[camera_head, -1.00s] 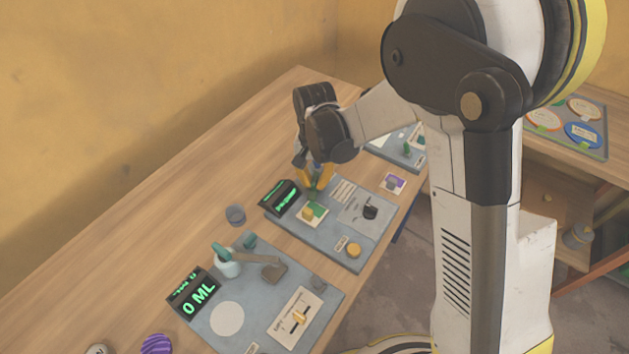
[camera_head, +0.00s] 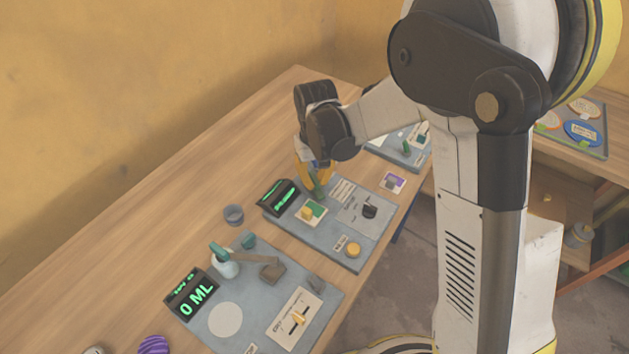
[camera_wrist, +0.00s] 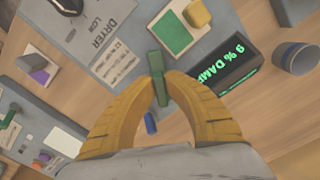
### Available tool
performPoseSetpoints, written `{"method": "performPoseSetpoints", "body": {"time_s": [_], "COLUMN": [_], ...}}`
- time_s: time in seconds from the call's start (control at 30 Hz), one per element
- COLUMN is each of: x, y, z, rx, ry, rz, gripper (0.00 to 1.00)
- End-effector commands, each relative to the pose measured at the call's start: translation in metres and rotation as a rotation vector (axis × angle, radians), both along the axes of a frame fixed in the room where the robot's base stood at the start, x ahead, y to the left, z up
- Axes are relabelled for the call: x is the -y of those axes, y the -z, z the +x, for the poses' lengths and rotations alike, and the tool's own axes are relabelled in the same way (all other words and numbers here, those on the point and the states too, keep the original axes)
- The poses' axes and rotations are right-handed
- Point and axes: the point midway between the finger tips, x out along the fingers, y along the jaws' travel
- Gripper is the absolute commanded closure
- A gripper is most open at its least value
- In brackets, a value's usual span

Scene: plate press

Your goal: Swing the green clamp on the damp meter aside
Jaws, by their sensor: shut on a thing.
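The damp meter is a grey-blue panel (camera_head: 335,250) on the table, with a black display (camera_head: 280,197). In the wrist view its display (camera_wrist: 232,66) reads "9 % DAM…" in green, the rest cut off. The green clamp (camera_wrist: 155,65) is a narrow green bar beside the display, and it also shows in the head view (camera_head: 318,188). My gripper (camera_wrist: 160,88) has its yellow fingers shut on the bar, one on each side. The clamp's base is partly hidden by the fingers.
A grey cup (camera_head: 233,215) stands left of the panel. A nearer panel (camera_head: 240,300) has a "0 ML" display (camera_head: 192,294). Another panel (camera_head: 392,152) lies beyond. A small blue piece (camera_wrist: 150,122) is below the clamp.

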Motion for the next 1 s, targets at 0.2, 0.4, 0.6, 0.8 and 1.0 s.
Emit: {"method": "performPoseSetpoints", "body": {"time_s": [0.2,0.4,0.6,0.8,1.0], "x": [0.0017,0.0031,0.0040,0.0048,0.0051], "y": [0.0007,0.0007,0.0006,0.0005,0.0004], "z": [0.0005,0.0014,0.0026,0.0039,0.0047], "rx": [-0.001,-0.001,-0.001,-0.001,-0.001], "ry": [-0.202,-0.392,-0.577,-0.739,-0.857], "rz": [0.000,0.000,-0.001,-0.001,-0.001], "gripper": [1.00,1.00,1.00,1.00,1.00]}}
